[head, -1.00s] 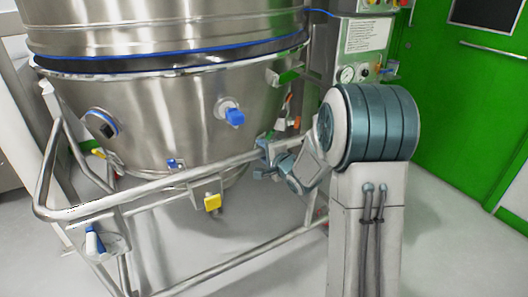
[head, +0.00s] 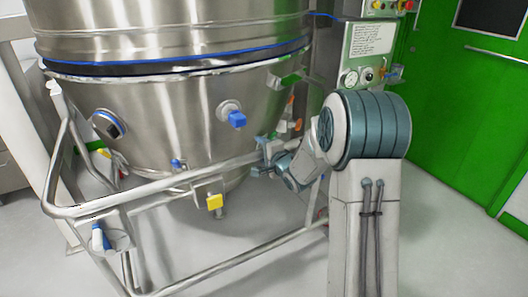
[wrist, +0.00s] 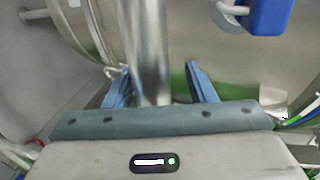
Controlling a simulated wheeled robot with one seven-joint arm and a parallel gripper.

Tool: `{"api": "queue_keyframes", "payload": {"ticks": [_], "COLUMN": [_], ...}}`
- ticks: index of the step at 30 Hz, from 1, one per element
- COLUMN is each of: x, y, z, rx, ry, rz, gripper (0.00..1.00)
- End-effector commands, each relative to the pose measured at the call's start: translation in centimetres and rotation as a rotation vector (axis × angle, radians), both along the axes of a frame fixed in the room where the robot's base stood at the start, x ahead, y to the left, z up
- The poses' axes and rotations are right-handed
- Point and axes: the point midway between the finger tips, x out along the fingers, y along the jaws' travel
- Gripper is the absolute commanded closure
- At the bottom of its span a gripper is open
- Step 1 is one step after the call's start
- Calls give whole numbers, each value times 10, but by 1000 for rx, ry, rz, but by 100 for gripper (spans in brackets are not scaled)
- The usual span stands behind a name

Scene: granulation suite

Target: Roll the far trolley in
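The trolley is a tubular steel frame around a large steel bowl (head: 180,105). Its front rail (head: 140,197) crosses the head view from lower left to the middle. My gripper (head: 262,157) is at the right part of this rail. In the wrist view, the rail (wrist: 150,45) runs between the two blue fingers of my gripper (wrist: 160,85). The fingers are apart, and a gap shows between the rail and the right finger. Contact on the left side cannot be told. A blue knob (head: 237,119) sticks out of the bowl. My arm hides the frame's right end.
A control panel (head: 370,45) with a gauge stands behind the trolley on the right. A green door (head: 455,110) is at the far right. Grey floor (head: 445,240) is clear to the right of my arm.

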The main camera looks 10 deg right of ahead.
Motion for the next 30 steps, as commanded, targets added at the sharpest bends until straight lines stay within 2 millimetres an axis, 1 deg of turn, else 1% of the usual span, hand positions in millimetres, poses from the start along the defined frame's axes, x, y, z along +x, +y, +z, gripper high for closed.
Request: {"api": "queue_keyframes", "payload": {"ticks": [7, 11, 14, 24, 27, 30], "x": [-2, -10, -24, -94, -110, -121], "y": [-3, -7, -11, -34, -38, -41], "z": [-2, 0, 5, 20, 23, 24], "rx": [-1, -1, 0, -1, -1, 0], "ry": [6, 8, 7, 6, 6, 5], "rz": [-5, -6, -6, -7, -5, -3], "gripper": [50, 50, 50, 50, 50, 50]}}
